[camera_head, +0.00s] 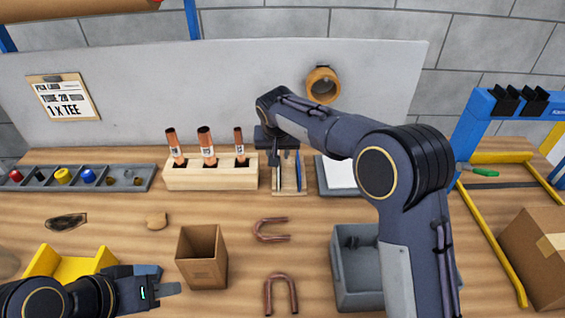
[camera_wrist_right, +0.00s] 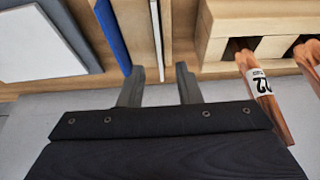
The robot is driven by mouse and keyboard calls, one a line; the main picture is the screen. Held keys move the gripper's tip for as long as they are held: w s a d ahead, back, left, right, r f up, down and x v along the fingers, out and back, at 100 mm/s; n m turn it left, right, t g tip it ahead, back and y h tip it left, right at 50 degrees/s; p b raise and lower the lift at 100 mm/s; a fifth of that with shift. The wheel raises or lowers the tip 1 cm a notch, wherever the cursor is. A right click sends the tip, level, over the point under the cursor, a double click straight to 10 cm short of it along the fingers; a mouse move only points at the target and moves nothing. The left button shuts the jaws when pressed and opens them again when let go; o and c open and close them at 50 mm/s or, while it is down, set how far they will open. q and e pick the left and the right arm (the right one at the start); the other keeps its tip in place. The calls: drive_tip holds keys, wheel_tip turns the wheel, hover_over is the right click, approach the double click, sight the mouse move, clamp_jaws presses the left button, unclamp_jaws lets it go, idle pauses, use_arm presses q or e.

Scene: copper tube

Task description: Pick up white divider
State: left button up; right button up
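The thin white divider (camera_wrist_right: 156,35) stands on edge in a wooden holder in the right wrist view, beside a blue divider (camera_wrist_right: 113,35). My right gripper (camera_wrist_right: 158,80) is open, with a finger on each side of the white divider's line and a gap to both. In the head view my right gripper (camera_head: 274,157) is over the back of the wooden holder (camera_head: 290,190) and partly hides its contents. The blue divider also shows there (camera_head: 298,170). My left gripper (camera_head: 172,289) is low at the left, away from the holder; its finger opening cannot be made out.
A wooden block (camera_head: 210,178) with three copper tubes stands left of the holder. A grey tray with a white sheet (camera_head: 340,174) is on its right. A cardboard box (camera_head: 202,258), copper bends (camera_head: 281,292) and a grey bin (camera_head: 358,275) stand in front.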

drive_tip(key=shift+w+f, duration=0.15)
drive_tip(key=shift+f, duration=0.35)
drive_tip(key=p+x, duration=0.1)
drive_tip(key=x, duration=0.3)
drive_tip(key=shift+w+d+f+p, duration=0.1)
drive_tip(key=shift+f+p, duration=0.15)
drive_tip(key=shift+p, duration=0.15)
drive_tip(key=shift+w+f, duration=0.1)
drive_tip(key=shift+f, duration=0.2)
drive_tip(key=shift+c, duration=0.4)
clamp_jaws()
